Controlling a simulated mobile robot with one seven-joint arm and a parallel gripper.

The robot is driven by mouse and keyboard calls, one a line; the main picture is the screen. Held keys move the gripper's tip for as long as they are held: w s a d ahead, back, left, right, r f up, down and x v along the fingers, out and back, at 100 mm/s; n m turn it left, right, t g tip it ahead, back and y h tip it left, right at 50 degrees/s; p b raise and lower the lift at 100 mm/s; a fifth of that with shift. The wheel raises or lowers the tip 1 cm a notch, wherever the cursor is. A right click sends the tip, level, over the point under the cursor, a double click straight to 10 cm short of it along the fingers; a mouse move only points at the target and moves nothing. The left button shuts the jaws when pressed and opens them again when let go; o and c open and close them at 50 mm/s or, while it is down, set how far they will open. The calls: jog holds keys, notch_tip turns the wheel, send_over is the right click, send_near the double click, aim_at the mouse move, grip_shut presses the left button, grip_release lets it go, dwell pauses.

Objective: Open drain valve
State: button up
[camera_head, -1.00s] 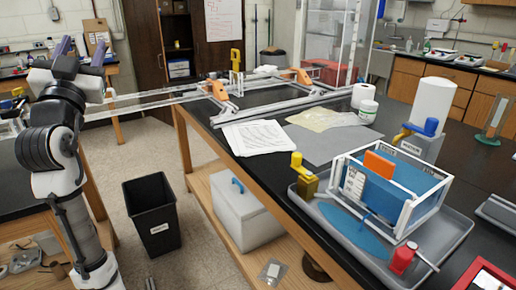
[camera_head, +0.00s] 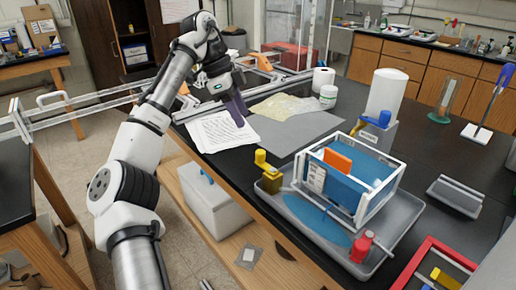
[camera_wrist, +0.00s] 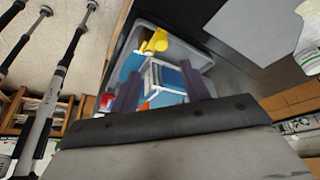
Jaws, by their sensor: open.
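My gripper (camera_head: 236,108) with purple fingers hangs above the papers on the black bench, left of and behind the tank. In the wrist view, its fingers (camera_wrist: 160,88) are apart, with nothing between them. A white-framed tank (camera_head: 362,195) of blue liquid stands in a grey tray (camera_head: 402,225), with a blue puddle left of it. Three valve-like fittings show: a yellow-handled brass one (camera_head: 268,172) at the tray's left, a red one (camera_head: 361,246) at the front with a pale rod, and a blue-handled one (camera_head: 377,120) behind. I cannot tell which is the drain valve.
A tall white cylinder (camera_head: 386,97) stands behind the tank. A red-framed tray (camera_head: 440,262) is at front right. A white box (camera_head: 208,197) sits on the lower shelf.

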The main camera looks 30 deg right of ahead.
aim_at(259, 152)
jog(key=p+x, duration=0.1)
jog(key=x, duration=1.1)
jog(key=shift+d+f, duration=0.15)
jog(key=c, duration=1)
